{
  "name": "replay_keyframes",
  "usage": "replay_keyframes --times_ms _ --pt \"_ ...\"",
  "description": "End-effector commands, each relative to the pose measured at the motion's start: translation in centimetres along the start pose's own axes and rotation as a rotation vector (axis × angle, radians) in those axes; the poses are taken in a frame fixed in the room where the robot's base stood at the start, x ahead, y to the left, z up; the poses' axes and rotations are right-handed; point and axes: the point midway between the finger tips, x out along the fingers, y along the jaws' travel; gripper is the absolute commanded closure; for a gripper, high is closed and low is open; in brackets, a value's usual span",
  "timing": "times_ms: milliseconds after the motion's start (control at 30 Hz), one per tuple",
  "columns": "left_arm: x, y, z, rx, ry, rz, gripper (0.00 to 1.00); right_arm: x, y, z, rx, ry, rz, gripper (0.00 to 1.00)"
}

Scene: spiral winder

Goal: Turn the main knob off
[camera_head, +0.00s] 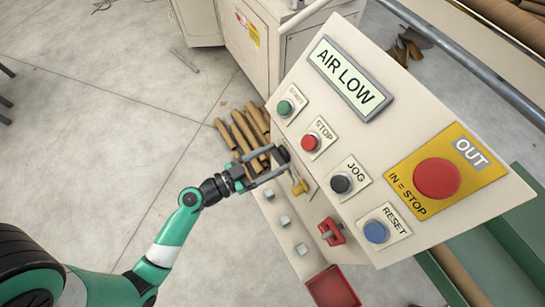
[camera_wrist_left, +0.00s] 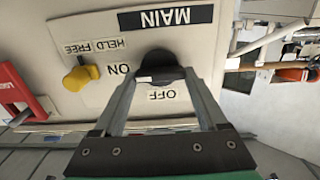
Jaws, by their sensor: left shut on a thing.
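The main knob (camera_wrist_left: 160,65) is round and black, on a cream panel under a black MAIN label (camera_wrist_left: 166,17), which appears upside down in the left wrist view. An ON label (camera_wrist_left: 120,68) is to its left and an OFF label (camera_wrist_left: 161,95) is below it in that view. A small white mark shows on the knob's lower left edge; I cannot tell its exact setting. My left gripper (camera_wrist_left: 163,84) is shut on the knob, one finger on each side. In the head view, my left gripper (camera_head: 279,160) reaches the panel's left edge, largely covering the knob. My right gripper is not in view.
A yellow HELD/FREE switch (camera_wrist_left: 80,76) sits beside the knob. The control panel (camera_head: 400,110) also carries green, red, black and blue buttons, a large red OUT button (camera_head: 437,178) and an AIR LOW display (camera_head: 348,76). A red handle (camera_head: 331,232) is lower down. Cardboard tubes (camera_head: 245,130) lie on the floor behind.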

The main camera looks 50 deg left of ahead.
Motion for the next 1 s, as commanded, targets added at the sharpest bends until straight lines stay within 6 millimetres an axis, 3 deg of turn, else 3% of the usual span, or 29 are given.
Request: replay_keyframes --times_ms 33,133,567,1000 --pt "0.01 -0.01 -0.02 0.0 0.0 0.0 0.65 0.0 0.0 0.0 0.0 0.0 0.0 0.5" --pt "0.01 -0.01 -0.03 0.0 0.0 0.0 0.81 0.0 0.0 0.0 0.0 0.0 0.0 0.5" --pt "0.01 -0.05 -0.02 -0.089 0.002 0.0 0.81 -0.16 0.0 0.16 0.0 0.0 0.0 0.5" --pt "0.02 -0.21 0.0 -0.448 0.001 0.0 0.81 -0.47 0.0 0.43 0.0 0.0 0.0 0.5"
